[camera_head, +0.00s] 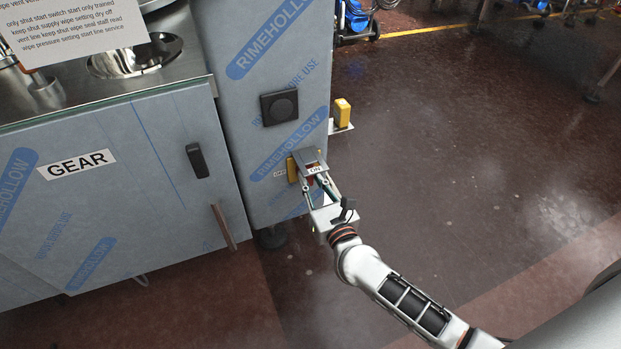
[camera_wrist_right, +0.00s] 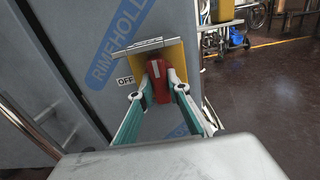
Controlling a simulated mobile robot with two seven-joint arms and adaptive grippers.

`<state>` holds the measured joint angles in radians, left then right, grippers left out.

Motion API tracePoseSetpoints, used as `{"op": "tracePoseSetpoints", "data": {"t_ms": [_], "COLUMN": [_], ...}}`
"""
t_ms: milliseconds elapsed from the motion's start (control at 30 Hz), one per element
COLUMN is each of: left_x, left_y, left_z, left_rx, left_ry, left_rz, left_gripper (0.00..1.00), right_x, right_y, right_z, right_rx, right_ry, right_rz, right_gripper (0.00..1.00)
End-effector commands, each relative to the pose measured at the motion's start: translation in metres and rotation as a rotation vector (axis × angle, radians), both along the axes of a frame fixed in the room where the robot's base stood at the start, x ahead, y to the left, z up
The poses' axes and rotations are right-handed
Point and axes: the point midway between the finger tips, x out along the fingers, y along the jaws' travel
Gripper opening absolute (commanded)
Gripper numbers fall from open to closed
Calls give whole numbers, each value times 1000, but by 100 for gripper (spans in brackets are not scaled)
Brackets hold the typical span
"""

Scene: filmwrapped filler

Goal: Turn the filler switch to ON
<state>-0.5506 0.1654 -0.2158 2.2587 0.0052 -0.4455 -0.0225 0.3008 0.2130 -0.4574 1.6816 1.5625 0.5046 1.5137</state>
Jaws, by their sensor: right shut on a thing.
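The filler switch is on the wrapped cabinet's side, with a yellow plate (camera_head: 292,170) under a small grey hood (camera_head: 312,155). In the right wrist view the yellow plate (camera_wrist_right: 174,53) carries a red handle (camera_wrist_right: 183,92). An OFF label (camera_wrist_right: 125,81) is on the plate's left; in the head view an ON label (camera_head: 316,169) shows on the right. My right gripper (camera_head: 314,184) reaches in from the lower right, its fingers (camera_wrist_right: 166,82) closed on the red handle. The fingers partly hide the handle, so its exact setting is hard to tell. My left gripper is out of view.
Another yellow box (camera_head: 342,112) sits on a bracket right of the switch. A wrapped cabinet labelled GEAR (camera_head: 76,164) with a bar handle (camera_head: 223,226) stands left. The dark floor at right is open.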

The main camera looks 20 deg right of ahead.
Motion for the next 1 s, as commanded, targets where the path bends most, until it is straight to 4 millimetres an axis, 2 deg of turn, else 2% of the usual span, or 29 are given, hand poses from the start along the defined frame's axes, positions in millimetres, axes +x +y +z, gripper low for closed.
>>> {"op": "tracePoseSetpoints", "data": {"t_ms": [33,67,100,433,567,667,1000], "left_x": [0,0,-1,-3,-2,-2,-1], "left_y": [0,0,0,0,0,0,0], "left_z": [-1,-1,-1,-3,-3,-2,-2], "left_rx": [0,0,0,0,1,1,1], "left_ry": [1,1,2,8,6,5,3], "left_rz": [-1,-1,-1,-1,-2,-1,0], "left_gripper": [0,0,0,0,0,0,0], "right_x": [0,0,0,-1,-8,-23,-90], "right_y": [0,0,0,0,0,-1,-3], "right_z": [0,0,0,0,-1,-1,-1], "right_rx": [4,4,3,1,1,1,1], "right_ry": [1,1,1,1,2,3,3], "right_rz": [0,0,0,0,0,0,0], "right_gripper": [0,24,33,33,33,33,33]}}
